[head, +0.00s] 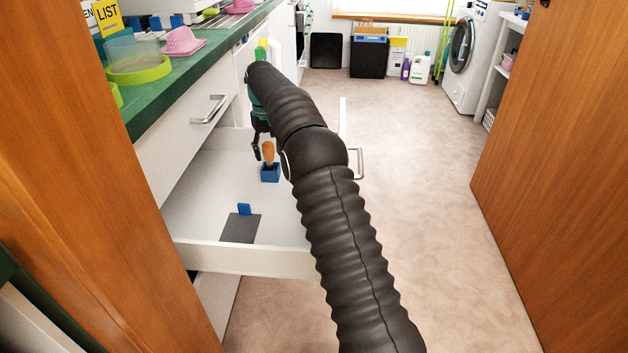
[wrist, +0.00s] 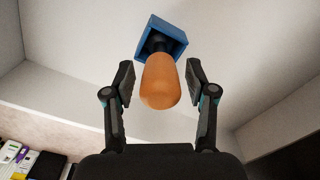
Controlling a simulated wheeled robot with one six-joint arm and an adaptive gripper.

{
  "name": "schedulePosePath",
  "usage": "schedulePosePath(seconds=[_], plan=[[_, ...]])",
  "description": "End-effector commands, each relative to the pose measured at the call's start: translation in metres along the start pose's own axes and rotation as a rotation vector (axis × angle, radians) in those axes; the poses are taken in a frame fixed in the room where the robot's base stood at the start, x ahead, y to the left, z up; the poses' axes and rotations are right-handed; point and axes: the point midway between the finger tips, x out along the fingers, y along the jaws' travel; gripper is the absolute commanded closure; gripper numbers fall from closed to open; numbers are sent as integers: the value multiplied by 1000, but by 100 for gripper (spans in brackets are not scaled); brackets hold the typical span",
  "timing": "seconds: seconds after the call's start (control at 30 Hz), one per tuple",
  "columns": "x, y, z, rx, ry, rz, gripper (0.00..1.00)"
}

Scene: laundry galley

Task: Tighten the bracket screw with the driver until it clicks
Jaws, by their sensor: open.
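The driver shows its orange handle (head: 268,150), which stands upright in a small blue holder (head: 270,173) inside the open drawer. In the wrist view the handle (wrist: 160,82) is between the two fingers of my gripper (wrist: 160,84), with gaps on both sides. The blue holder (wrist: 168,27) is beyond it, around the driver's dark lower part. My gripper is open and holds nothing. A small blue upright piece (head: 244,209) stands at the edge of a dark grey plate (head: 240,229) nearer in the drawer; I cannot tell whether it is the bracket. No screw can be made out.
The white drawer (head: 240,258) is pulled out under a green counter (head: 160,84); its walls surround the holder and plate. My arm hides its right part. Wooden panels stand left and right (head: 560,150). The floor (head: 430,180) beyond is clear up to a washing machine (head: 470,50).

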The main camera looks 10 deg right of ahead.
Motion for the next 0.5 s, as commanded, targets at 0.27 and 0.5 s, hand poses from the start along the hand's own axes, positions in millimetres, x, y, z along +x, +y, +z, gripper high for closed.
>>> schedulePosePath(seconds=[0.27, 0.5], plan=[[0, 0, 0, 0, 0, 0, 79], [-2, 0, 0, 0, 1, 0, 100]])
